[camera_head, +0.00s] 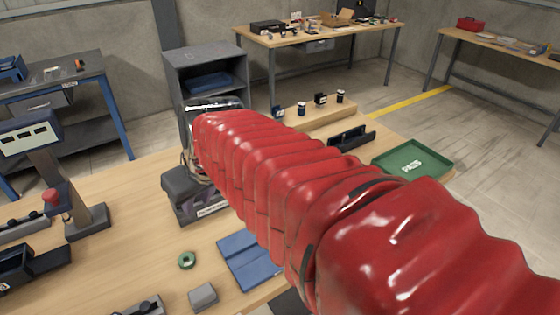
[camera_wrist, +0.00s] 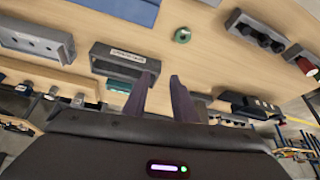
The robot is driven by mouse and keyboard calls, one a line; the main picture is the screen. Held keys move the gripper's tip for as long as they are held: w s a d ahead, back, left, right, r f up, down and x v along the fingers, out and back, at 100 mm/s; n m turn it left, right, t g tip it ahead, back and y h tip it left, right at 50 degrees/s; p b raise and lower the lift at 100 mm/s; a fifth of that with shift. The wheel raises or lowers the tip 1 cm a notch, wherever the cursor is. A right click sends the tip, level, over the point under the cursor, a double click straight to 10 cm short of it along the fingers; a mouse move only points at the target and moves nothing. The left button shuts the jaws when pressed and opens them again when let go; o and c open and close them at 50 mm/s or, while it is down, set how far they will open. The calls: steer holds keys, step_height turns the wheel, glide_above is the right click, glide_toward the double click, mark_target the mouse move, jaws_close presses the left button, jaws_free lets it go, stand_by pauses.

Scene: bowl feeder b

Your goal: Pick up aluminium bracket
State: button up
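I cannot make out an aluminium bracket for certain in either view. In the wrist view, my gripper (camera_wrist: 162,77) has its two dark fingers apart with nothing visible between them. The fingers point toward a labelled grey bin (camera_wrist: 108,61) on the wooden bench, seen tilted. The bin's contents are mostly hidden; something teal shows at its lower edge. The bin also shows in the head view (camera_head: 190,203), just below the far end of my red-sleeved arm. The arm hides the gripper's fingers there.
A green ring (camera_head: 187,260), a blue mat (camera_head: 243,262) and a grey block (camera_head: 203,296) lie on the bench (camera_head: 150,230). A green PASS tray (camera_head: 432,152) stands at right. A post with a red button (camera_head: 50,196) stands at left. Bare wood surrounds the ring.

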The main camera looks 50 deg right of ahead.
steer(key=w+d+f+m, duration=0.1)
steer(key=d, duration=1.3)
steer(key=w+d+f+m+h, duration=0.1)
steer(key=d, duration=1.3)
steer(key=shift+w+d, duration=0.15)
steer(key=shift+w, duration=0.1)
steer(key=shift+x, duration=4.25)
steer(key=shift+w+d, duration=0.1)
steer(key=shift+w, duration=0.05)
steer(key=shift+x, duration=2.5)
steer(key=shift+w, duration=0.1)
